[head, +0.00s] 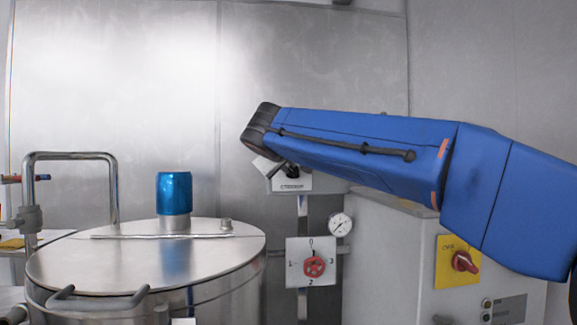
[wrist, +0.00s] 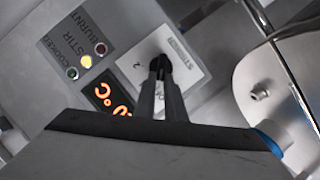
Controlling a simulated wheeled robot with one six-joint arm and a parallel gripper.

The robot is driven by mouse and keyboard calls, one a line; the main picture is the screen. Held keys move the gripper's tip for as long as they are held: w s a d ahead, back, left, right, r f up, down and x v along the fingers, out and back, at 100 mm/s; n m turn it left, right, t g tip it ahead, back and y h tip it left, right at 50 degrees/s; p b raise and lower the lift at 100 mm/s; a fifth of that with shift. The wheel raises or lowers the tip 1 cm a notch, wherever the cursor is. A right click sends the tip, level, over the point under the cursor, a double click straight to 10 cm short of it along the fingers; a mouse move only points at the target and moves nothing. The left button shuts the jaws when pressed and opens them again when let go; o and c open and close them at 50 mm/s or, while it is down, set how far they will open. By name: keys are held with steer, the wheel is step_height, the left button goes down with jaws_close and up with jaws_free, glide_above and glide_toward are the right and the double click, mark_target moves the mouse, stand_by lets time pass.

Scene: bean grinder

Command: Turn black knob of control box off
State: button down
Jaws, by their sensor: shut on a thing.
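The black knob (wrist: 160,66) sits on a white plate (wrist: 189,63) on the control box (wrist: 84,102). My gripper (wrist: 160,72) reaches it with both grey fingers, and the fingers are shut on the knob. The fingertips partly hide the knob, so I cannot tell its exact setting. In the head view the white plate (head: 291,184) shows below the end of my blue arm, and most of the gripper is hidden there.
A steel vessel (head: 145,260) with a blue cap (head: 174,193) stands at left. A red knob (head: 314,267) and a gauge (head: 340,225) are below my arm. Another red knob (head: 464,262) is on a yellow plate. The box's yellow light (wrist: 86,61) is lit near an orange display (wrist: 113,98).

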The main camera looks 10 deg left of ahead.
stand_by(0.3)
steer(key=c, duration=1.8)
jaws_free()
steer(key=v, duration=1.7)
steer(key=shift+s+a, duration=0.1)
steer(key=shift+s, duration=0.15)
